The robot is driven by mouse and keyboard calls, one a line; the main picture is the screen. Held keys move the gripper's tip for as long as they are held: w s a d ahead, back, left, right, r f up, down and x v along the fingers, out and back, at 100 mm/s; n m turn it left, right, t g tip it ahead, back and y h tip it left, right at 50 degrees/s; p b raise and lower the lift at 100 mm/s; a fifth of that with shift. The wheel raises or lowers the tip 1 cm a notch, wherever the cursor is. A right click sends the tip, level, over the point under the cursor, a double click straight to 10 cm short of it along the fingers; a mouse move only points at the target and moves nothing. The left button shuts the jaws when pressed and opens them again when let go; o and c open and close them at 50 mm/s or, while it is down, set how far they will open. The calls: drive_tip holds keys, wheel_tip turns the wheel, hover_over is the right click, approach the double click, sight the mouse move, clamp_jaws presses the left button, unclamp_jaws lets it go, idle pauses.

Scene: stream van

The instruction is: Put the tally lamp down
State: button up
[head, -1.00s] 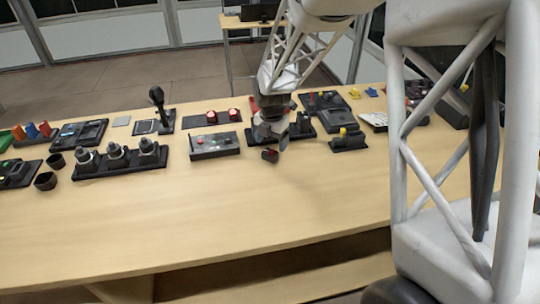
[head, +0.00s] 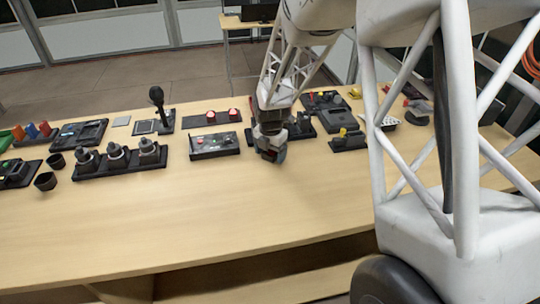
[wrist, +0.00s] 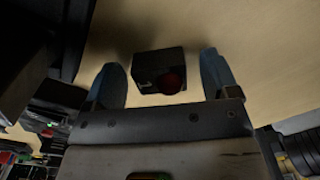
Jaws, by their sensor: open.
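The tally lamp (wrist: 147,64) is a small dark box with a red dome. In the wrist view it sits between my two blue-grey fingers, against the bare wooden table, with a gap on each side. My gripper (wrist: 161,66) is open around the lamp and grips nothing. In the head view my gripper (head: 271,156) is low over the table, just right of a grey control box. There the fingers largely hide the lamp, and I cannot make it out clearly.
The grey control box (head: 214,146) with a red button stands close on the left. A small black unit with a yellow knob (head: 348,142) stands on the right. Panels with red buttons lie behind. The front of the wooden table (head: 200,225) is clear.

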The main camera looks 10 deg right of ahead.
idle(0.4)
drive_tip(key=c, duration=1.1)
drive_tip(key=shift+r, duration=0.15)
drive_tip(key=shift+r, duration=0.8)
drive_tip(key=shift+s+r, duration=0.1)
drive_tip(key=shift+r, duration=0.85)
drive_tip(key=s, duration=0.5)
drive_tip(key=s+r, duration=0.1)
drive_tip(key=s, duration=0.9)
drive_tip(key=shift+s+d+r, duration=0.15)
drive_tip(key=shift+s+d, duration=0.05)
drive_tip(key=shift+s, duration=0.2)
